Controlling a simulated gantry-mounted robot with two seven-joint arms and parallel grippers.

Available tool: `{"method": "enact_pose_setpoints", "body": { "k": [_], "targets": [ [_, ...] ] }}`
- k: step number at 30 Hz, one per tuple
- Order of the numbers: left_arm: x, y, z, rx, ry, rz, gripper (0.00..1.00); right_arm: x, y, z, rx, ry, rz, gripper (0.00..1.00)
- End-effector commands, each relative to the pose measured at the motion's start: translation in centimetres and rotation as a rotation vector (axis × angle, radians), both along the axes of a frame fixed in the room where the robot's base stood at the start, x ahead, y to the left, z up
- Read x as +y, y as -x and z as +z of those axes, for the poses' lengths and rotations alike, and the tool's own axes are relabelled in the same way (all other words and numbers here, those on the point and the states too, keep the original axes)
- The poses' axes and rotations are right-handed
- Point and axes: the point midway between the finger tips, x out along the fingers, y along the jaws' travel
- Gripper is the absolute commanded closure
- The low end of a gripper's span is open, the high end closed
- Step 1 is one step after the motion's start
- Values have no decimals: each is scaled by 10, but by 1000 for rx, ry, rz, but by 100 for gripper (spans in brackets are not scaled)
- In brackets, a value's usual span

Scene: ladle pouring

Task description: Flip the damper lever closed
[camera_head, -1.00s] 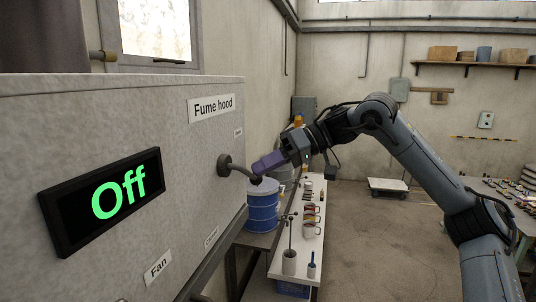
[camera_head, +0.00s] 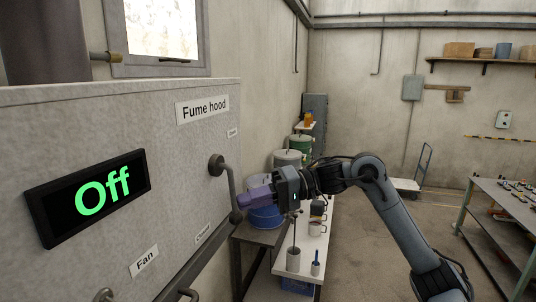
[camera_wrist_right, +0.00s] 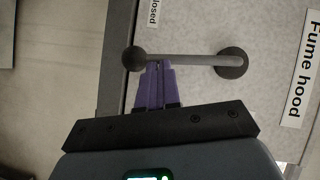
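The damper lever (camera_head: 230,186) is a grey bent rod on a round pivot on the fume hood's side panel. It points down and slightly right, with a dark ball at its end. It also shows in the right wrist view (camera_wrist_right: 190,61), with its ball at the left. My right gripper (camera_head: 243,199) has purple fingers close together, with nothing seen between them. In the wrist view its tips (camera_wrist_right: 158,65) are at the rod beside the ball and seem to touch it. My left gripper is not in view.
The fume hood panel (camera_head: 150,125) fills the left, with a display (camera_head: 90,197) reading "Off". A "Closed" label (camera_wrist_right: 153,12) is near the lever's ball. A bench (camera_head: 305,262) with cups and tools stands below my right arm.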

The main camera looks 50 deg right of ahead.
Motion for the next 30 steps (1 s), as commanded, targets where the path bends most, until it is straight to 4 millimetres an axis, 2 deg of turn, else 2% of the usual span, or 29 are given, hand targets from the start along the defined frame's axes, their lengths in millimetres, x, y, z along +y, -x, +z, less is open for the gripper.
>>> {"method": "enact_pose_setpoints", "body": {
  "k": [6,30],
  "targets": [
    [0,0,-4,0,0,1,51,6,0,-7,4,1,2,100],
    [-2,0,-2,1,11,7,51,8,1,-7,6,3,6,100]
  ]
}}
